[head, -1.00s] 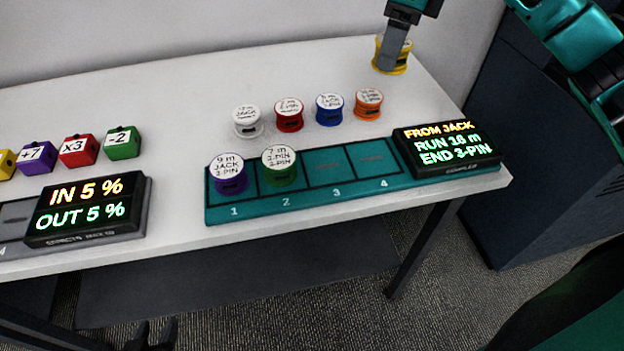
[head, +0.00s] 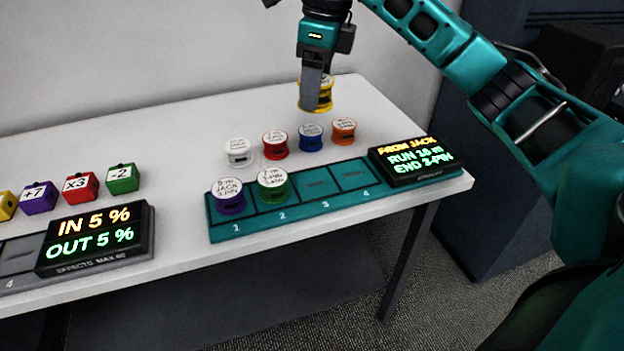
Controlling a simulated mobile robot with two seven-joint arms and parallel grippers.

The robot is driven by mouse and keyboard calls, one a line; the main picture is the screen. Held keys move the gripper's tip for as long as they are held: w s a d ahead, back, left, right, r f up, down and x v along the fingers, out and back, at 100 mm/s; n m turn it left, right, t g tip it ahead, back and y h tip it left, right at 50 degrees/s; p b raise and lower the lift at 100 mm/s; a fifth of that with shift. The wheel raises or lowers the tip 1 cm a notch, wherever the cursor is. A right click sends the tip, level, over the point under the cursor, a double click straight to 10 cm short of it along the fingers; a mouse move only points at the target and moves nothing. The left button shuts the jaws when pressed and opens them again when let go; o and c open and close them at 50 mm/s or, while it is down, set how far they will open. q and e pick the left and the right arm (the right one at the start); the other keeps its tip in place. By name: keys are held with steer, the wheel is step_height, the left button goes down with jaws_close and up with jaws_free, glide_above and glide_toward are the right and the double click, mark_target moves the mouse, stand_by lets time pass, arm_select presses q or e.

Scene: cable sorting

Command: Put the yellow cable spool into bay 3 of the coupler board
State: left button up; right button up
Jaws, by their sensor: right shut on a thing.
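The yellow spool (head: 325,97) is held by my right gripper (head: 312,92), which is shut on it from above. The fingers hide part of the spool. It is behind the blue and orange spools; its height above the table is hard to tell. The teal coupler board (head: 223,232) lies along the front of the table. A purple spool (head: 229,203) sits in bay 1 and a green spool (head: 272,193) in bay 2. Bay 3 (head: 316,183) and bay 4 (head: 352,175) are empty. My left gripper is out of view.
White (head: 238,158), red (head: 275,151), blue (head: 311,142) and orange (head: 344,135) spools stand in a row behind the board. A lit display (head: 412,161) is at the board's right end. A second display (head: 95,236) and several labelled cubes (head: 81,187) are at left.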

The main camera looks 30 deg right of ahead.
step_height(320, 180, down, 14)
steer(key=shift+r+b, duration=0.25)
steer(key=shift+b, duration=0.35)
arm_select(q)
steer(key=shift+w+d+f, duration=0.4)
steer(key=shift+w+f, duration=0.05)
arm_select(e)
steer(key=shift+f, duration=2.25)
steer(key=shift+f+b, duration=0.1)
steer(key=shift+b, duration=0.2)
steer(key=o, duration=1.1)
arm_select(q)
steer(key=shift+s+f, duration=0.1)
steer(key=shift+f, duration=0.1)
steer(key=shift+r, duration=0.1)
arm_select(e)
steer(key=shift+r, duration=0.45)
arm_select(q)
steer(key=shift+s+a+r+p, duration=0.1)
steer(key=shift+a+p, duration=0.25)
steer(key=shift+p, duration=0.2)
arm_select(e)
steer(key=r, duration=0.7)
steer(key=s+d+r, duration=0.1)
steer(key=r, duration=0.3)
steer(key=shift+r, duration=0.15)
